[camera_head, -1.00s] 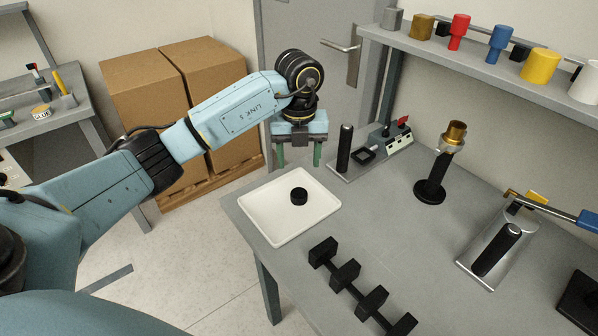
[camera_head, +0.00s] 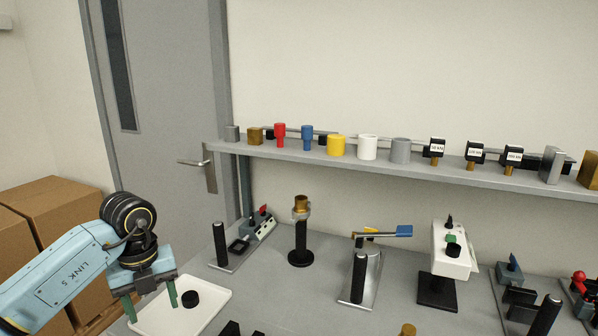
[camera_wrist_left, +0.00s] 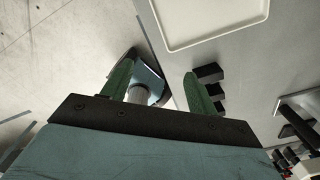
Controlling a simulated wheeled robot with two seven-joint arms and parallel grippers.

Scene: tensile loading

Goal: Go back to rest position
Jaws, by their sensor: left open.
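My left gripper (camera_head: 152,299) is at the lower left of the head view, pointing down, with its two green fingers apart and nothing between them. It hangs by the left part of the white tray (camera_head: 217,308), overlapping it in the picture. A small black round piece (camera_head: 191,298) lies in the tray, to the right of the fingers. In the left wrist view, the gripper (camera_wrist_left: 157,82) is open and empty, and the tray's rim (camera_wrist_left: 170,48) shows at the top. My right gripper is not in view.
A shelf (camera_head: 350,157) carries several coloured cylinders and labelled blocks. Below it on the bench (camera_head: 290,290) stand a black post with a brass top (camera_head: 301,235), a metal stand (camera_head: 362,280) and a white device (camera_head: 454,250). Cardboard boxes (camera_head: 50,200) stand at the left.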

